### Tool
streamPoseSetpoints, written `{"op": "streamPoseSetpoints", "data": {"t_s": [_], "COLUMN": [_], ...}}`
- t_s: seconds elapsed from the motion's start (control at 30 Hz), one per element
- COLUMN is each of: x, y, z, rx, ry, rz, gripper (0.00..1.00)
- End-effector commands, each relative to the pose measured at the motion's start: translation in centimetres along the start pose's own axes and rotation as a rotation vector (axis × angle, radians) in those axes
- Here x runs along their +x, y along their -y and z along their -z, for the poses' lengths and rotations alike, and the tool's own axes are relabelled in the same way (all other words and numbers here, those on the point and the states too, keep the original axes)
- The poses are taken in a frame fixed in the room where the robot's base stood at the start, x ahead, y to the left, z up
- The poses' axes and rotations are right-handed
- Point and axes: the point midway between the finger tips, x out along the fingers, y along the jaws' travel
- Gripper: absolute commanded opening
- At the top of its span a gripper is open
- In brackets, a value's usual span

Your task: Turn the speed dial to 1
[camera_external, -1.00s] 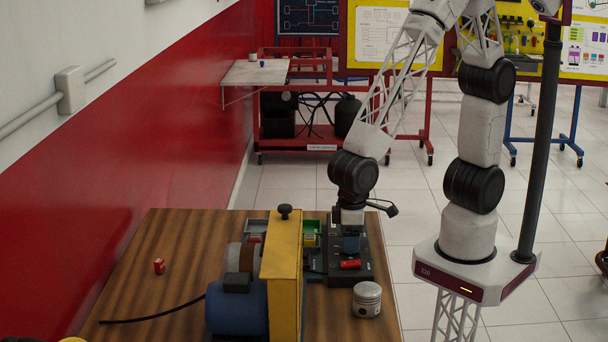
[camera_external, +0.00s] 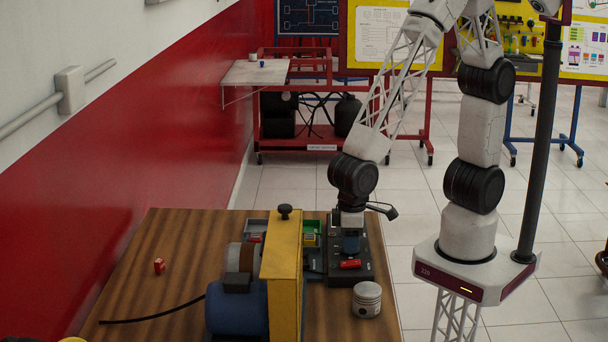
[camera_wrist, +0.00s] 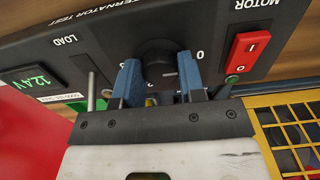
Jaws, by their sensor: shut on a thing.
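The speed dial (camera_wrist: 160,62) is a round black knob on the dark console panel (camera_wrist: 100,45), with a light pointer mark on its face. A printed 0 shows to its right in the wrist view, where the panel lettering appears upside down. My gripper (camera_wrist: 161,78) has its two blue fingers on either side of the dial, shut on it. Other scale numbers, including the 1, are not clearly readable. In the external view my gripper (camera_external: 351,242) points down at the console (camera_external: 362,272) and hides the dial.
A red motor switch (camera_wrist: 250,53) with a green light is right of the dial. A display reading 12.4V (camera_wrist: 32,80) and a metal toggle lever (camera_wrist: 92,92) are left. The yellow guard (camera_external: 283,262), blue motor (camera_external: 237,308) and piston (camera_external: 367,300) stand nearby on the bench.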

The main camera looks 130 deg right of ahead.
Motion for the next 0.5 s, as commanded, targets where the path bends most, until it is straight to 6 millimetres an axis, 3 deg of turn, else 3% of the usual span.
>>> {"op": "streamPoseSetpoints", "data": {"t_s": [0.5], "x": [-0.04], "y": [0.02], "z": [0.03], "rx": [0.241], "ry": [-0.001], "rz": [0.001], "gripper": [0.13]}}
